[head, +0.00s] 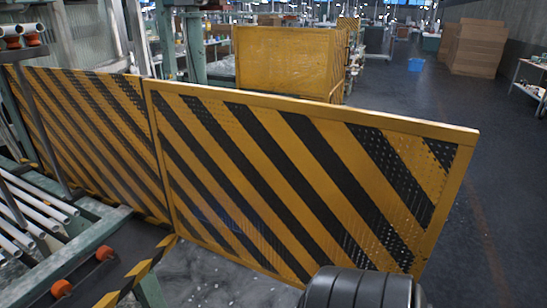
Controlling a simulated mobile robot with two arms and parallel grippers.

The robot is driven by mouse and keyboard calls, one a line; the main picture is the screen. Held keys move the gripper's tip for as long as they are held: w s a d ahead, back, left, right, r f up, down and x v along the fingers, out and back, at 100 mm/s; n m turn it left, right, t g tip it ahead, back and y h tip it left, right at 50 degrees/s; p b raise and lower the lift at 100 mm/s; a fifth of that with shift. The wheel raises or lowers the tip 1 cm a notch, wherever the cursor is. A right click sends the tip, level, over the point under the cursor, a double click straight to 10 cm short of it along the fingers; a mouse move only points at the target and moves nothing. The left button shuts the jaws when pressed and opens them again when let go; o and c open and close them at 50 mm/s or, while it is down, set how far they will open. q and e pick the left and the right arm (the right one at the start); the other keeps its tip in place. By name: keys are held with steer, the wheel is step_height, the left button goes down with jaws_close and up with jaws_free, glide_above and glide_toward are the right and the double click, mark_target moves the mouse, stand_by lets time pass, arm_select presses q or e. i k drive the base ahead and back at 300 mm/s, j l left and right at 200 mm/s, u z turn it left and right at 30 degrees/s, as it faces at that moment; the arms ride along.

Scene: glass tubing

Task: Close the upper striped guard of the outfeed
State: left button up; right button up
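A large guard panel (285,180) with diagonal yellow and black stripes and a yellow frame fills the middle of the head view. Its left edge meets a second striped panel (85,135) at an angle. Its right edge stands free over the floor, so it appears swung out. Perforated mesh shows through parts of it. I cannot tell from this view which panel is the upper guard. Neither of my grippers is in view. A dark ribbed rounded part (362,288), apparently of my arm, shows at the bottom, in front of the panel's lower edge.
White tubes (30,215) lie on a green machine frame (75,255) with orange rollers at left. A plain yellow enclosure (285,60) stands behind the panel. Open dark floor (500,200) lies at right, with a blue bin (416,65) and stacked brown boxes (478,47) farther back.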

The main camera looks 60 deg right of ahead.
mark_target(305, 175)
steer(key=k+l+u, duration=0.1)
steer(key=k+l, duration=0.5)
steer(key=k, duration=0.2)
steer(key=k+l+u, duration=0.15)
steer(key=k, duration=0.25)
steer(key=k+l, duration=0.1)
steer(key=l, duration=0.3)
steer(key=l+u, duration=0.1)
steer(key=l, duration=0.35)
steer(key=k+l, duration=0.15)
steer(key=l, duration=0.25)
steer(key=k+l+u, duration=0.15)
steer(key=l, duration=0.25)
steer(key=i+l, duration=0.1)
steer(key=l, duration=0.2)
steer(key=i+l, duration=0.1)
steer(key=l, duration=0.55)
steer(key=i+u, duration=0.05)
steer(key=i, duration=0.05)
